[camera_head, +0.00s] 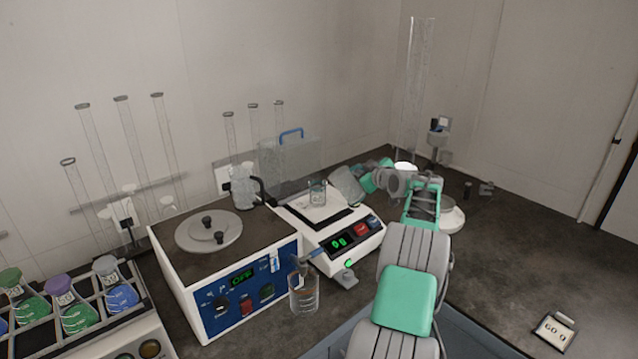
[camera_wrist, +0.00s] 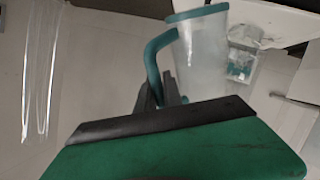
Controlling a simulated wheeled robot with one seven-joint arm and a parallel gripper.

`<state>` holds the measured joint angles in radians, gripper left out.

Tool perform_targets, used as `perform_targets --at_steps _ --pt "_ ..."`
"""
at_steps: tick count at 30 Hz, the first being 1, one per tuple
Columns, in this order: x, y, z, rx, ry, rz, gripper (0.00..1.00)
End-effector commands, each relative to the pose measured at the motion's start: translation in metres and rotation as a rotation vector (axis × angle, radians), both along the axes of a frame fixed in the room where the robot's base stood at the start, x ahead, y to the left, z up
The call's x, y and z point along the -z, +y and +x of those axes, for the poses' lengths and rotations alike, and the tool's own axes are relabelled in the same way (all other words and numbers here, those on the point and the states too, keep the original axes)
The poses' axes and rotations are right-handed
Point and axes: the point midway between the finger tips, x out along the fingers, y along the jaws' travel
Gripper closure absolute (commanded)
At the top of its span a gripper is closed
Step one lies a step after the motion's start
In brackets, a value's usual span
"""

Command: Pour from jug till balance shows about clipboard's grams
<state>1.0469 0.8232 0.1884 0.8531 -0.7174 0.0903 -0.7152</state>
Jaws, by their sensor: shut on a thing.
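The jug (camera_head: 347,184) is a translucent grey vessel, tilted toward the left beside the balance. In the wrist view the jug (camera_wrist: 203,65) shows a teal rim and teal handle. My gripper (camera_wrist: 163,92) is shut on the handle; in the head view it (camera_head: 372,180) is partly hidden by my arm. The white balance (camera_head: 365,237) has a lit green display that seems to read 0 g. A small glass beaker (camera_head: 317,195) stands on its pan, just left of the jug. The clipboard (camera_head: 555,329) lies at the lower right and seems to read 60.0, but it is small.
A hotplate-like device (camera_head: 180,262) reading OFF stands left of the balance. A glass beaker (camera_head: 303,294) stands in front. A rack of coloured flasks (camera_head: 100,318) is at the lower left. Tall glass tubes line the wall, one (camera_head: 414,90) behind my arm. The right counter is mostly clear.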

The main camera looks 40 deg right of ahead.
Motion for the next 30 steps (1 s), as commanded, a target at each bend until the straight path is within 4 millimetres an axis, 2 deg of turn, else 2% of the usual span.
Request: perform_targets --at_steps 30 --pt "-0.0055 0.0058 0.0062 -0.002 0.042 -0.046 1.0"
